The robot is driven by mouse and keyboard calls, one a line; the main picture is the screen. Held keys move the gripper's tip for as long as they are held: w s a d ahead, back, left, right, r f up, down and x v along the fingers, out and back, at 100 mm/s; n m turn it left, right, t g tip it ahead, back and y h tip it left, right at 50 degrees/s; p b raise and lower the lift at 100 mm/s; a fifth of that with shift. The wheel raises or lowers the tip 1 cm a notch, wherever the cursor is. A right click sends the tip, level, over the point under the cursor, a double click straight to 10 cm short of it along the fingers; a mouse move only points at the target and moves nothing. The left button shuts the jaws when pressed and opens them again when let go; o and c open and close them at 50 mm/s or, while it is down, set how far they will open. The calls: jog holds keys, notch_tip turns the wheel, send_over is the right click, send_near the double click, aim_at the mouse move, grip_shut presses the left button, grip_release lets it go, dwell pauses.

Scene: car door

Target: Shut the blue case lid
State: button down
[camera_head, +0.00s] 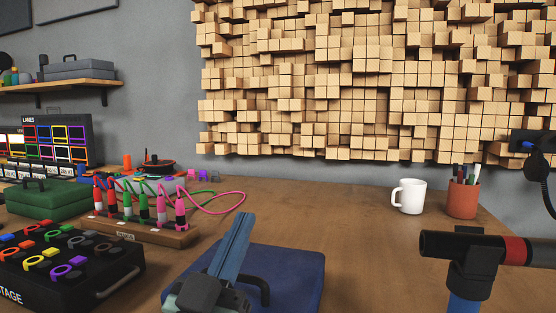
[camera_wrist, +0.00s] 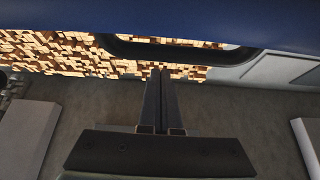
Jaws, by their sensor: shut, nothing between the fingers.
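The blue case (camera_head: 295,268) is at the bottom centre of the head view, partly cut off by the lower edge. Its black handle (camera_head: 264,288) shows beside my gripper (camera_head: 242,220), which stands in front of the case and covers part of it. In the wrist view, a dark blue surface (camera_wrist: 160,14) spans the top with a black handle (camera_wrist: 185,50) below it. My gripper (camera_wrist: 161,72) is shut and empty, its tips just below that handle; whether they touch is unclear. The lid's angle cannot be told for certain.
A black box with coloured rings (camera_head: 65,262) and a wooden block with cables (camera_head: 140,228) are to the left. A green case (camera_head: 45,203) lies behind them. A white mug (camera_head: 410,196) and a pen pot (camera_head: 463,198) stand back right. The table's middle is clear.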

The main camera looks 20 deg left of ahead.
jog(key=shift+s+f, duration=0.15)
jog(key=shift+s, duration=0.05)
jog(key=s, duration=1.2)
jog(key=shift+s+a+f+p, duration=0.15)
jog(key=shift+s+a+p, duration=0.1)
jog(key=shift+s+p, duration=0.1)
jog(key=w+d+r+m+t+h+p, duration=0.1)
jog(key=w+d+r+p, duration=0.3)
jog(key=d+r, duration=0.8)
jog(key=s+d+r+n+t+y+p, duration=0.1)
jog(key=s+d+r+p, duration=0.1)
jog(key=r, duration=0.5)
jog(key=s+d+r+n+t+y+p, duration=0.1)
jog(key=s+d+r+t+p, duration=0.1)
jog(key=r, duration=0.6)
notch_tip(320, 180, up, 36)
jog(key=p, duration=3.6)
jog(key=shift+w+p, duration=0.3)
jog(key=shift+w, duration=0.1)
jog(key=shift+a+f, duration=0.1)
